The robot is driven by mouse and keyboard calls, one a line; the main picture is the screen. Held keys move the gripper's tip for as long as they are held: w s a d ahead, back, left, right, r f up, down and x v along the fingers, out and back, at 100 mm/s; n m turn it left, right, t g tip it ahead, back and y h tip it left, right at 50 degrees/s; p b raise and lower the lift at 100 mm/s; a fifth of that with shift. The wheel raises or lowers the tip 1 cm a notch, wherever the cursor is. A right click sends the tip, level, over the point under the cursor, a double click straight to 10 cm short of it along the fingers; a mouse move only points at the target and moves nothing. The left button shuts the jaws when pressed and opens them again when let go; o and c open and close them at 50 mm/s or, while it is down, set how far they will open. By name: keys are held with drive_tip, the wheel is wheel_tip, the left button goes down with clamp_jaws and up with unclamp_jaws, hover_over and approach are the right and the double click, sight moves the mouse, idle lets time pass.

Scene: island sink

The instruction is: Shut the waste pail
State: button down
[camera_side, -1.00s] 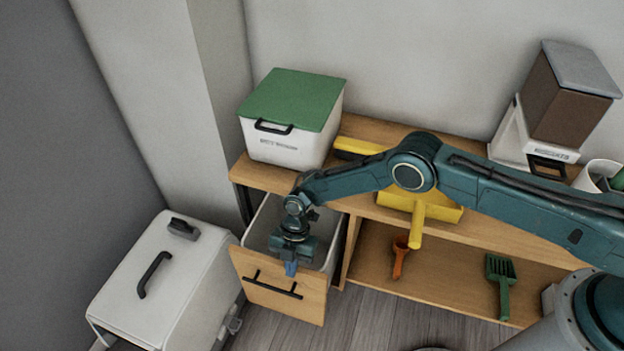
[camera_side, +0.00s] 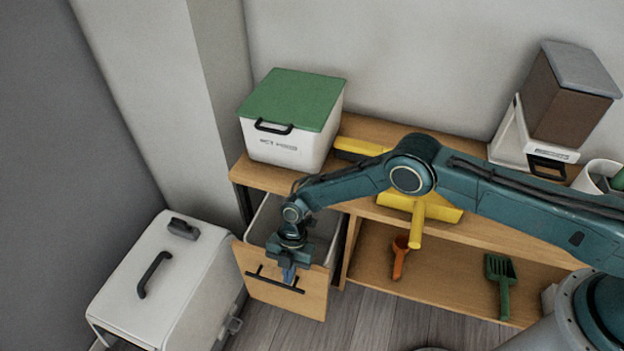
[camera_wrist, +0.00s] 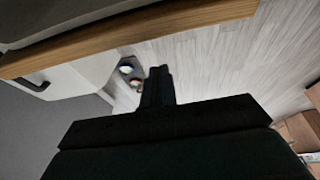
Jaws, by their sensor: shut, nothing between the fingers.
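The waste pail is a pull-out with a wooden front (camera_side: 262,291), a black bar handle (camera_side: 262,279) and a whitish bin (camera_side: 265,215) behind it. It stands partly out of the left end of the wooden cabinet. My gripper (camera_side: 289,275) points down at the front panel's outer face, near the right half of the handle, with its fingers shut and empty. I cannot tell if they touch the panel. In the wrist view the shut fingers (camera_wrist: 158,85) show beside the panel's wooden top edge (camera_wrist: 130,38). My wrist hides part of the bin.
A white bin with a green lid (camera_side: 292,100) stands on the cabinet top. A white lidded box (camera_side: 160,275) stands on the floor close to the pail's left. A yellow dustpan (camera_side: 435,208), an orange scoop (camera_side: 400,258) and a green scoop (camera_side: 502,280) are to the right.

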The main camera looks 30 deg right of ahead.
drive_tip(key=v, duration=1)
drive_tip(key=shift+s, duration=0.15)
drive_tip(key=shift+a, duration=0.15)
drive_tip(key=s+a+t+h, duration=0.3)
drive_tip(key=s+t+h, duration=0.2)
drive_tip(key=s, duration=0.4)
drive_tip(key=shift+s+f+t+h, duration=0.3)
drive_tip(key=shift+f+t+h, duration=0.1)
drive_tip(key=shift+f, duration=0.1)
